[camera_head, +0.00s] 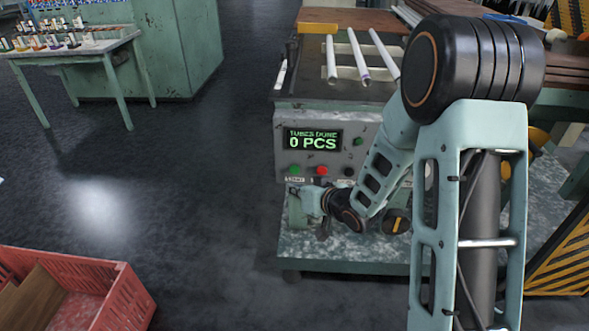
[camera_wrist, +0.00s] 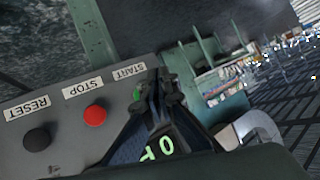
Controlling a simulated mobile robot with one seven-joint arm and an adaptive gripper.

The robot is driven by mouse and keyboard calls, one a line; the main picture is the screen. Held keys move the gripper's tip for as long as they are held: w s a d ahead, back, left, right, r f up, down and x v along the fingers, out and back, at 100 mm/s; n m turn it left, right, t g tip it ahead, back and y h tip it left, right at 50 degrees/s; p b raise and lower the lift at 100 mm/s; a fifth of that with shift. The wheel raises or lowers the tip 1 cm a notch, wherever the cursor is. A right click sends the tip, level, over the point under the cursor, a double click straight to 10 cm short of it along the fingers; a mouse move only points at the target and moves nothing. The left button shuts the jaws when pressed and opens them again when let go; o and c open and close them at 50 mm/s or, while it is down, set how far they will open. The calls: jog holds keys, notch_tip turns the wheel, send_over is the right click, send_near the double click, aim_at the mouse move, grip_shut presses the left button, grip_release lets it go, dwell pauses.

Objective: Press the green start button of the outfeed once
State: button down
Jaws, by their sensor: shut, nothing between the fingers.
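The green start button (camera_head: 295,169) is at the left end of the button row on the outfeed panel (camera_head: 283,143). In the wrist view the green button (camera_wrist: 137,94) shows as a sliver, partly hidden by a finger, near the START label (camera_wrist: 129,71). My gripper (camera_wrist: 163,82) is shut and empty, its fingertips close beside the button; I cannot tell whether they touch it. In the head view my gripper (camera_head: 298,191) is small, just below the green button. The display (camera_head: 313,140) reads "TUBES DONE 0 PCS".
A red button (camera_head: 321,171) and a black button (camera_head: 348,172) sit to the right of the green one. A red crate (camera_head: 117,295) stands at lower left. The floor left of the machine is clear.

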jog(key=shift+w+p, duration=0.3)
jog(key=shift+w, duration=1.8)
jog(key=shift+w+d, duration=0.1)
jog(key=shift+w, duration=0.3)
jog(key=shift+w, duration=0.5)
dwell(0.5)
jog(key=shift+s, duration=0.9)
jog(key=shift+s, duration=0.1)
jog(key=s+b, duration=0.1)
jog(key=s, duration=0.3)
jog(key=shift+s, duration=0.4)
